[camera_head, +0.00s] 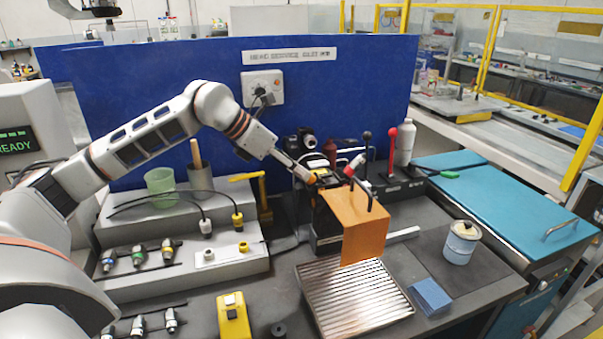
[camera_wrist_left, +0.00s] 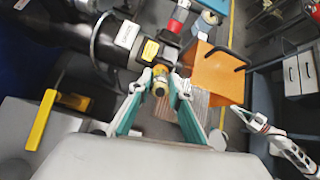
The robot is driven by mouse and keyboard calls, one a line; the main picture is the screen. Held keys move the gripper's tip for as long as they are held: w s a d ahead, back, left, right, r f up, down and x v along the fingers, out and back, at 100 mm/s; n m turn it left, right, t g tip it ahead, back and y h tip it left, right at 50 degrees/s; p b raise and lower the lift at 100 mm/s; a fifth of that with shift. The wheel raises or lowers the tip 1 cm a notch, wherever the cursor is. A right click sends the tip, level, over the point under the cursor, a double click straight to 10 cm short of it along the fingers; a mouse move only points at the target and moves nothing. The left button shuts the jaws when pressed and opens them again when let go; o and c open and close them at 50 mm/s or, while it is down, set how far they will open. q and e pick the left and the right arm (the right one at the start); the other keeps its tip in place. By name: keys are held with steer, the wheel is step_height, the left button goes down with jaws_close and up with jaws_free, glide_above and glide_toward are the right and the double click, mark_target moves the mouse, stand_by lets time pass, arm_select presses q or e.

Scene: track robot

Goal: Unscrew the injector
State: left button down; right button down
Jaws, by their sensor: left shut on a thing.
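My left gripper (camera_head: 312,179) reaches in from the left to the machine at the middle of the bench, just left of the orange guard plate (camera_head: 358,222). In the left wrist view its two teal fingers (camera_wrist_left: 160,88) are shut on the injector (camera_wrist_left: 160,85), a small yellow and brass-coloured piece at the front of a dark cylindrical body (camera_wrist_left: 120,47). In the head view the injector is hidden by the gripper and the machine. A white arm with orange bands, which looks like my right arm (camera_wrist_left: 285,148), shows at the lower right of the wrist view; its finger state is unclear.
The orange plate stands close beside my left gripper, above a ribbed metal tray (camera_head: 355,297). A stepped grey rack (camera_head: 185,262) with several fittings stands at the left. A tin (camera_head: 461,243) and a blue block (camera_head: 430,296) are at the right. A blue panel (camera_head: 150,85) closes the back.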

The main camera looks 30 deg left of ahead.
arm_select(q)
steer(key=n, duration=0.3)
steer(key=shift+n, duration=0.4)
steer(key=n, duration=0.3)
steer(key=shift+n, duration=1.6)
steer(key=n, duration=0.4)
steer(key=shift+b, duration=0.35)
steer(key=n, duration=0.7)
steer(key=shift+n, duration=0.5)
